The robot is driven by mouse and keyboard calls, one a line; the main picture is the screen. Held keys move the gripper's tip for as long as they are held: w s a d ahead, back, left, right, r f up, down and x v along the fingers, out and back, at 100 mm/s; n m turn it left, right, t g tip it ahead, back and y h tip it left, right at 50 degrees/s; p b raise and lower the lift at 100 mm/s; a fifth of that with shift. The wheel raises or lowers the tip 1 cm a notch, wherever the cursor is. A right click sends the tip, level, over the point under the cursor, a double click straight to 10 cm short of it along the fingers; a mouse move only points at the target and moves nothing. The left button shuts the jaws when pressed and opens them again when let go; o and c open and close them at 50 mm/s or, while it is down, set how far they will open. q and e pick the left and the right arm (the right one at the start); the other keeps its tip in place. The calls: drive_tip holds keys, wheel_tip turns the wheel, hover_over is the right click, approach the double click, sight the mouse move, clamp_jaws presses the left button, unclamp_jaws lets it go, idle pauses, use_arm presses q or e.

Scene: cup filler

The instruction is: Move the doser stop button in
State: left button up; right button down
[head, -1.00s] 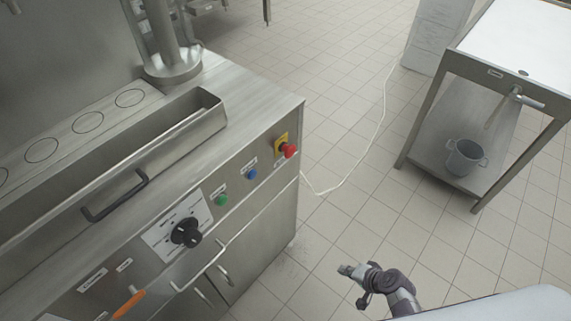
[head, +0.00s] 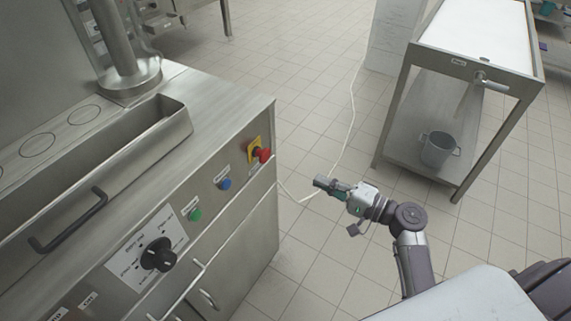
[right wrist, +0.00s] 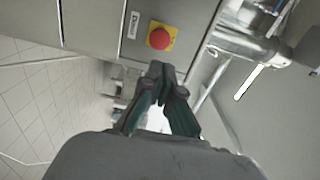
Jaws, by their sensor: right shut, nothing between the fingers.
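A control panel on the front of the steel machine carries a red mushroom button (head: 264,155) on a yellow plate, a blue button (head: 225,183) and a green button (head: 195,214). The red button also shows in the right wrist view (right wrist: 159,38), just beyond my fingertips. My right gripper (head: 322,183) is shut and empty, to the right of the panel and apart from it. Its closed fingers (right wrist: 161,71) also show in the wrist view. My left gripper is not in view.
A black dial (head: 158,254) sits left of the buttons on the panel. A long dark handle (head: 68,226) is on the machine's trough. A steel table (head: 397,110) with a pot (head: 438,150) on its shelf stands at the right. The tiled floor between is clear except for a white cable (head: 350,125).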

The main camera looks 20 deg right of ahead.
sight(268, 157)
drive_tip(key=p+x, duration=0.3)
drive_tip(key=x, duration=1)
drive_tip(key=shift+w+a, duration=0.25)
drive_tip(key=shift+w, duration=0.05)
